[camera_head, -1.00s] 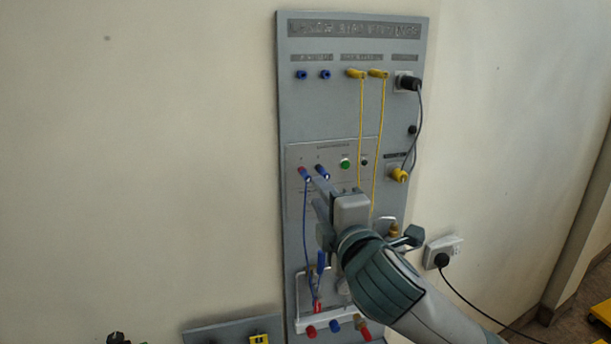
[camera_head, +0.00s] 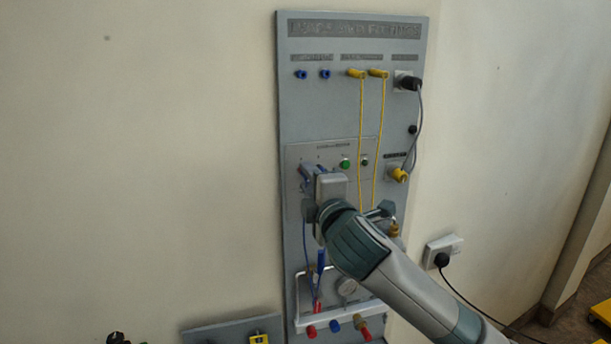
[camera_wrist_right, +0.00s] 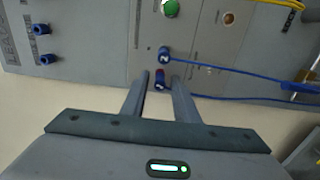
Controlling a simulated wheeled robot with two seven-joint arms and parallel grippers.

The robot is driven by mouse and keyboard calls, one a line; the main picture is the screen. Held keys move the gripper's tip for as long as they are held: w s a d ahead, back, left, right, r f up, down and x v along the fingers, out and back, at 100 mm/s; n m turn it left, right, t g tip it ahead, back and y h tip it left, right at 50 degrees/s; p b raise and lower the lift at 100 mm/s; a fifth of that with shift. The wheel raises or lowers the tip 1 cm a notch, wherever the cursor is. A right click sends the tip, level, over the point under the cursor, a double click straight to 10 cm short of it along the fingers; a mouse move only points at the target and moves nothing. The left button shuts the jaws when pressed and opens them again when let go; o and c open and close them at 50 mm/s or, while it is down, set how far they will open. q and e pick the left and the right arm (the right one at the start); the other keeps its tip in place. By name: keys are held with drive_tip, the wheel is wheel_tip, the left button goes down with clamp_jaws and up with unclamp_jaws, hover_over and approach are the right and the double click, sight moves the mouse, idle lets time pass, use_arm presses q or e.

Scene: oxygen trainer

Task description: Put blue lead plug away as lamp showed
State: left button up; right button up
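Two blue lead plugs sit side by side in the tester plate: the left-hand plug (camera_wrist_right: 160,78) and the one marked 2 (camera_wrist_right: 164,54). Blue leads run from them. My right gripper (camera_wrist_right: 163,80) is open, its fingers on either side of the left-hand plug, with no visible grip on it. In the head view the right gripper (camera_head: 314,174) hides much of both plugs. A green dome (camera_head: 345,162) shows on the plate, with a small dark round part (camera_head: 365,161) right of it; I cannot tell whether either is lit. My left gripper is not in view.
Two blue sockets (camera_head: 313,74) look empty at the board's upper left. Yellow leads (camera_head: 379,120) hang right of them. A black plug (camera_head: 411,83) and a yellow plug (camera_head: 398,175) stick out at right. A white rail (camera_head: 300,322) with coloured knobs juts out below.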

drive_tip(key=shift+c, duration=0.3)
idle(0.6)
clamp_jaws()
drive_tip(key=shift+s+d, duration=0.1)
drive_tip(key=shift+s, duration=0.15)
drive_tip(key=shift+v, duration=2.25)
